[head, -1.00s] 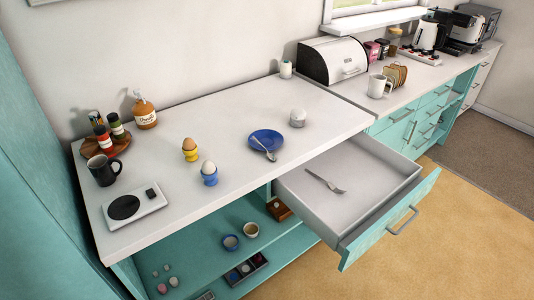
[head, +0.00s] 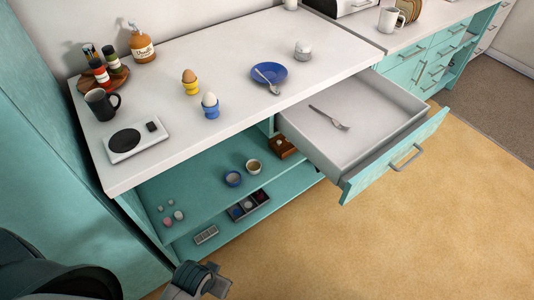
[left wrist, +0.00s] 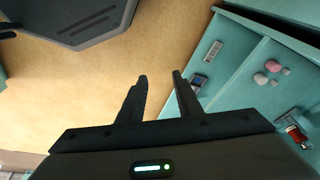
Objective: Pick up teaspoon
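A small silver spoon (head: 267,80) lies on a blue saucer (head: 276,69) on the white counter, its handle sticking out over the saucer's front rim. My left gripper (left wrist: 160,76) shows in the left wrist view with its two dark fingers apart and nothing between them. It is over the floor beside the open lower shelves, well away from the saucer. Part of my left arm shows at the bottom left of the head view. My right gripper is in no view.
A pulled-out drawer (head: 372,140) holding a fork (head: 330,118) juts out right of the saucer. Egg cups with eggs (head: 210,105), a scale (head: 136,142) and a black mug (head: 102,104) stand on the counter's left. Lower shelves hold small bowls (head: 233,179).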

